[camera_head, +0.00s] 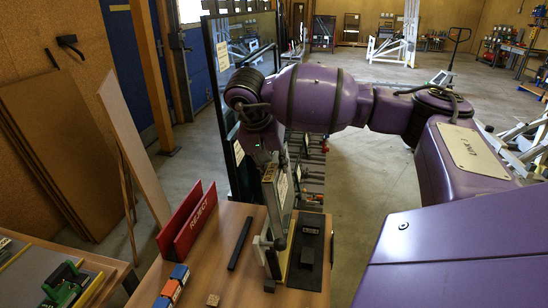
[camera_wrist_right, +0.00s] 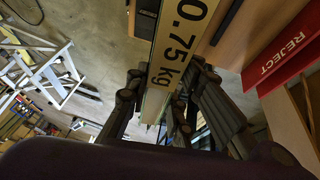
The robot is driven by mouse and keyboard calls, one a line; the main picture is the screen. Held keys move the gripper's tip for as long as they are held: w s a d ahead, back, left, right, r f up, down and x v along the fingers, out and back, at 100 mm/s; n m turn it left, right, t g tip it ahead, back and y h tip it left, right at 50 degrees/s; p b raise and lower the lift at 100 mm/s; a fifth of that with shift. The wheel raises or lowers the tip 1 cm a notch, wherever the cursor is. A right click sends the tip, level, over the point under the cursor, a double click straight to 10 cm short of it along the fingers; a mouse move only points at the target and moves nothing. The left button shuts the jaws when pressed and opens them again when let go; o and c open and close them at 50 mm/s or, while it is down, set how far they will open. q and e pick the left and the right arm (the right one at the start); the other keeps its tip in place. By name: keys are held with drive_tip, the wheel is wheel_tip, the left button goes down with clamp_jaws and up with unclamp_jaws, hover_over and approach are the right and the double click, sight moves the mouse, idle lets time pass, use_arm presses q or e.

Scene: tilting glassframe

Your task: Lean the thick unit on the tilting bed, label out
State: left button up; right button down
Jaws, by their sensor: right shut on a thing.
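My right gripper (camera_head: 272,172) reaches down over the bench from the purple arm and is shut on a flat, upright unit (camera_head: 284,198). In the right wrist view the gripper (camera_wrist_right: 163,98) has its dark fingers on both sides of the unit, which carries a yellow "0.75 kg" label (camera_wrist_right: 179,45). The unit stands close to the bench top in the head view; whether its lower edge touches anything is unclear. I cannot tell the tilting bed for certain; a black pad (camera_head: 312,222) with a dark block lies just right of the unit. My left gripper is out of view.
A red REJECT rack (camera_head: 190,226) stands left on the bench (camera_head: 222,262); it also shows in the right wrist view (camera_wrist_right: 290,50). A dark bar (camera_head: 240,243) lies between. Blue and orange blocks (camera_head: 172,286) sit at the front. A tall dark-framed panel (camera_head: 212,100) stands behind.

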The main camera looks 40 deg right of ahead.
wheel_tip(320, 180, down, 2)
drive_tip(key=shift+f+b, duration=0.25)
drive_tip(key=shift+b, duration=0.05)
drive_tip(key=shift+f+b, duration=0.85)
drive_tip(key=shift+f, duration=1.8)
drive_tip(key=shift+s+d+f+b, duration=0.1)
drive_tip(key=shift+f+b, duration=0.2)
drive_tip(key=shift+f, duration=0.5)
drive_tip(key=shift+s+d+f+b, duration=0.1)
drive_tip(key=shift+f+b, duration=0.2)
drive_tip(key=shift+f, duration=0.75)
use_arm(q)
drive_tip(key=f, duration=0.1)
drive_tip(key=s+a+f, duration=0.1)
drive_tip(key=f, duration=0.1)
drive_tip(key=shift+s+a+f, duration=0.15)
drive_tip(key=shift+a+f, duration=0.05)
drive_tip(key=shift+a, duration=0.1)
use_arm(e)
drive_tip(key=shift+f, duration=0.1)
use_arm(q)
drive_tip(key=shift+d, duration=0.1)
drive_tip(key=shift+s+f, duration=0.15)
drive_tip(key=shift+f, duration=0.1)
use_arm(e)
drive_tip(key=shift+s+f, duration=0.1)
drive_tip(key=shift+f, duration=0.35)
